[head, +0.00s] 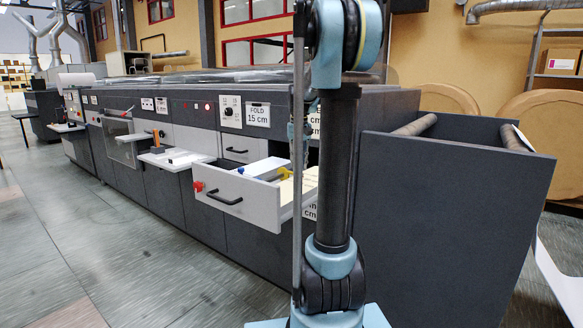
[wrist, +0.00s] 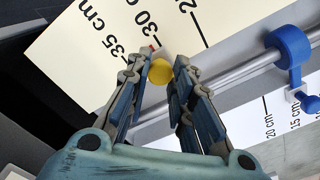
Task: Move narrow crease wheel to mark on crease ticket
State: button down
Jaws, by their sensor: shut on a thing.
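In the wrist view my gripper (wrist: 166,66) is shut on a small round yellow piece, which I take for the narrow crease wheel (wrist: 160,73). A cream card, apparently the crease ticket (wrist: 85,35), lies beyond the fingertips with printed 35 cm, 30 cm and further marks. A small red spot shows on it close to the fingertips, near the 30 cm and 35 cm marks. In the head view the cream card (head: 308,184) lies in the open drawer (head: 240,205). My gripper cannot be made out there.
A blue piece (wrist: 288,45) sits on a metal rail (wrist: 235,82) right of my gripper. A white scale (wrist: 255,122) with smaller cm marks lies below the rail. In the head view the drawer has a red knob (head: 198,187); the floor before the machine is clear.

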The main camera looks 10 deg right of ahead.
aim_at(305, 173)
jog(key=shift+w+d, duration=1.6)
jog(key=c, duration=1.4)
grip_release()
jog(key=shift+o, duration=0.2)
notch_tip(305, 173, up, 12)
